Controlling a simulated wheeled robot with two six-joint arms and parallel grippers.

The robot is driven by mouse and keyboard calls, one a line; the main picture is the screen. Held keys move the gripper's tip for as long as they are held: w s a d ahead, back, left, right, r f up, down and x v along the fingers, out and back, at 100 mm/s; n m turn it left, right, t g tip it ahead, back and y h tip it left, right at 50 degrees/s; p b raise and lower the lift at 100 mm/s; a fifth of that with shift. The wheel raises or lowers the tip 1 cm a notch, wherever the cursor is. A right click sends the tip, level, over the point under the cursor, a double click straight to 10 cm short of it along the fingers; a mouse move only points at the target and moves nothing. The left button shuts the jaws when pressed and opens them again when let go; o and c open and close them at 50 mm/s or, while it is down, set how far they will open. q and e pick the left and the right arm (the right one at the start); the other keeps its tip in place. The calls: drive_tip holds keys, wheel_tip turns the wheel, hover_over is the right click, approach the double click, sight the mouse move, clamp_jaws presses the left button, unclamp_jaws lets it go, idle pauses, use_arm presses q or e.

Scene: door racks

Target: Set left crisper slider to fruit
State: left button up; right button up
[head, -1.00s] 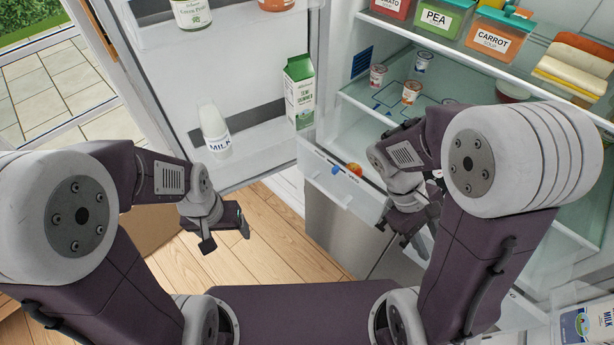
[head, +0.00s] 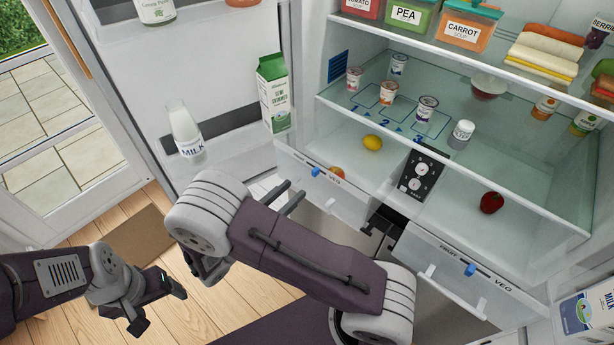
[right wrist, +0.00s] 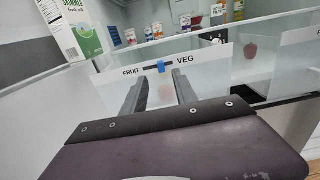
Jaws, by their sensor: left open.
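The left crisper drawer (head: 345,205) has a blue slider (head: 316,172) on its front. In the right wrist view the slider (right wrist: 160,66) sits near the middle of a short dark track, between the words FRUIT and VEG. My right gripper (head: 287,196) is in front of this drawer, just below and left of the slider in the head view. In the right wrist view its two fingers (right wrist: 162,80) are spread, pointing at the drawer front, one on each side below the slider; contact is unclear. My left gripper (head: 160,308) is open and empty above the wooden floor, at lower left.
The right crisper drawer (head: 430,265) has its own blue slider (head: 470,269). A dark panel with dials (head: 421,175) stands between the drawers. The open fridge door with a milk bottle (head: 184,130) and green carton (head: 275,95) is to the left. Cups stand on the shelf above.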

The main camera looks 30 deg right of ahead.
sight(313, 173)
drive_tip(key=p+x, duration=0.1)
drive_tip(key=x, duration=0.6)
drive_tip(key=shift+d, duration=0.35)
clamp_jaws()
idle(0.9)
